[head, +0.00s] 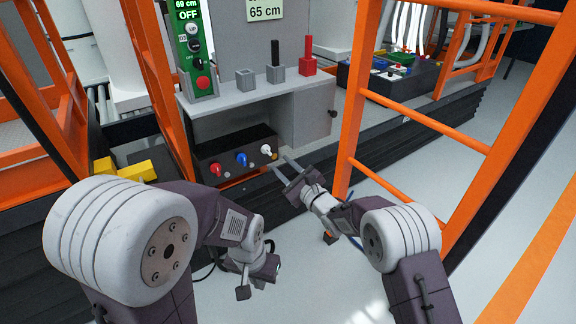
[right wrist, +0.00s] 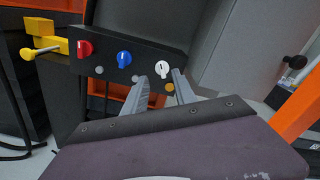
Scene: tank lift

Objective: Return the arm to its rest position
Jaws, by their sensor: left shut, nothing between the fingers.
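My right gripper (head: 278,162) is open, its two fingers apart, in front of a black panel box (head: 236,157). In the right wrist view its fingertips (right wrist: 161,82) point up toward the white knob (right wrist: 162,69), which appears between and beyond them. I see no contact; the exact gap is unclear. My left gripper (head: 252,285) hangs low over the pale floor, shut and empty. The same panel carries a red knob (head: 215,169) and a blue knob (head: 241,160); they also show in the right wrist view as red (right wrist: 85,49) and blue (right wrist: 124,59).
Orange rails (head: 350,110) stand right of my right gripper. A yellow part (head: 138,171) lies left of the panel. Floor is clear at lower centre.

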